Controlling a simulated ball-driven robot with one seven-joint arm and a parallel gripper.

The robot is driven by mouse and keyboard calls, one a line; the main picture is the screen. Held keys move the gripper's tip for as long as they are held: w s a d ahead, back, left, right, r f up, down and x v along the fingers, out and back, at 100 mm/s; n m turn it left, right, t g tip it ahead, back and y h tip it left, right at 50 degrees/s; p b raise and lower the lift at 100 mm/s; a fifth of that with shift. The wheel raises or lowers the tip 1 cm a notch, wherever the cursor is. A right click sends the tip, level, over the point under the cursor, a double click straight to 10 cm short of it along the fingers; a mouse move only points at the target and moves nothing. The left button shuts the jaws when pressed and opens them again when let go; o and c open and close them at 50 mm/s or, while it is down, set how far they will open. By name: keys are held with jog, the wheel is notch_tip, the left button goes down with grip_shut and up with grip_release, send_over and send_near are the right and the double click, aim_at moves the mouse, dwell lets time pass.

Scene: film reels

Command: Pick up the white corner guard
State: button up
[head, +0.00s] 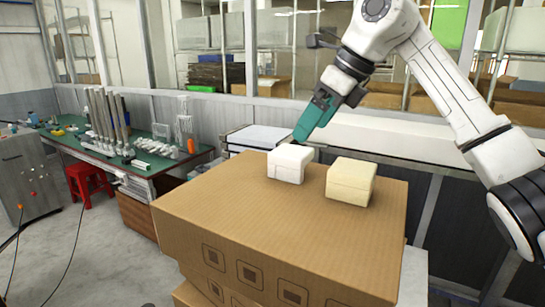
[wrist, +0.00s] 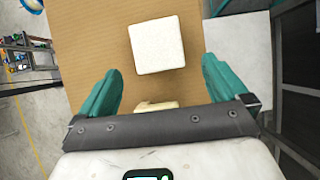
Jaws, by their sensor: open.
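The white corner guard (head: 287,164) is a white block-shaped piece on top of a large cardboard box (head: 230,210). A cream block (head: 351,182) of similar shape sits to its right, with a gap between them. My gripper (head: 301,137), with teal fingers, is just above and behind the white block in the head view. In the wrist view the white block (wrist: 156,44) lies beyond the fingertips, between their lines. My gripper (wrist: 158,64) is open and empty there. A cream piece (wrist: 155,106) shows partly, mostly hidden by the gripper body.
A green-topped workbench (head: 150,150) with parts stands at the left, with a red stool (head: 88,182) by it. A long white-topped counter (head: 400,145) runs behind the box. The front of the box top is bare.

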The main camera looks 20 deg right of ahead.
aim_at(292, 150)
jog(key=p+x, duration=0.1)
jog(key=x, duration=0.4)
jog(key=shift+a, duration=0.15)
jog(key=p+x, duration=0.1)
jog(key=x, duration=0.1)
jog(key=p+x, duration=0.1)
jog(key=x, duration=0.1)
jog(key=shift+w+a+f+p, duration=0.1)
jog(key=shift+w+a+p, duration=0.05)
jog(key=shift+a+p, duration=0.2)
jog(key=shift+w+f, duration=0.15)
jog(key=shift+f, duration=0.2)
jog(key=c, duration=0.9)
jog(key=shift+o, duration=0.2)
jog(key=shift+r, duration=0.15)
